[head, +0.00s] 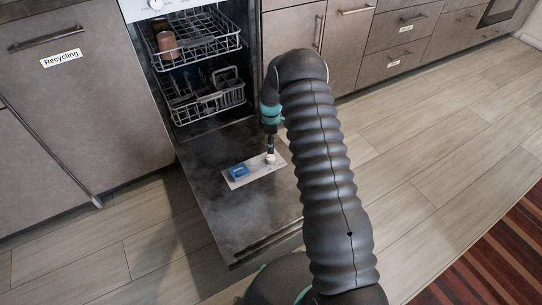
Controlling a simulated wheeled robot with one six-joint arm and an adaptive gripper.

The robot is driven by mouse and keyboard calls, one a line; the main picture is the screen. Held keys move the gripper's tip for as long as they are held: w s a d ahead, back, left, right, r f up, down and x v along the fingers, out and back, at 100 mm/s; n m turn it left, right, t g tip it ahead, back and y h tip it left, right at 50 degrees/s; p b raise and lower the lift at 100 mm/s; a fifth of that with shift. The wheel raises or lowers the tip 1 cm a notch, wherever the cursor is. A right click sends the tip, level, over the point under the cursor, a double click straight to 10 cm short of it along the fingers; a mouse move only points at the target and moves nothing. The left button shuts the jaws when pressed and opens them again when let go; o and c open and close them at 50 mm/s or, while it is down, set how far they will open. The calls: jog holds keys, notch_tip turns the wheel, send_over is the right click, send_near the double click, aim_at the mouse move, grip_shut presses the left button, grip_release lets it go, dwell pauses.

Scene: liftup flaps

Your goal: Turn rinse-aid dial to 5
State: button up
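The dishwasher door (205,160) lies folded down, its dark inner face up. A light dispenser panel (255,176) is set in it, with a blue part (238,171) at its left end. A small white round piece (270,158), seemingly the rinse-aid dial, sits at the panel's right end. My gripper (270,151) points down right above it. I cannot tell whether the fingertips touch it or whether they are open or shut. The dial's numbers are too small to read.
The lower rack (208,104) and upper rack (198,47) stand in the open dishwasher, with a brownish cup (167,45) in the upper one. A cabinet marked Recycling (62,59) is at left. Wooden floor (440,150) lies clear at right, with a striped rug (505,260).

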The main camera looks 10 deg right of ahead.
aim_at(271, 157)
jog(key=f, duration=0.7)
jog(key=shift+s+f, duration=0.2)
jog(key=shift+f, duration=0.05)
jog(key=c, duration=1.2)
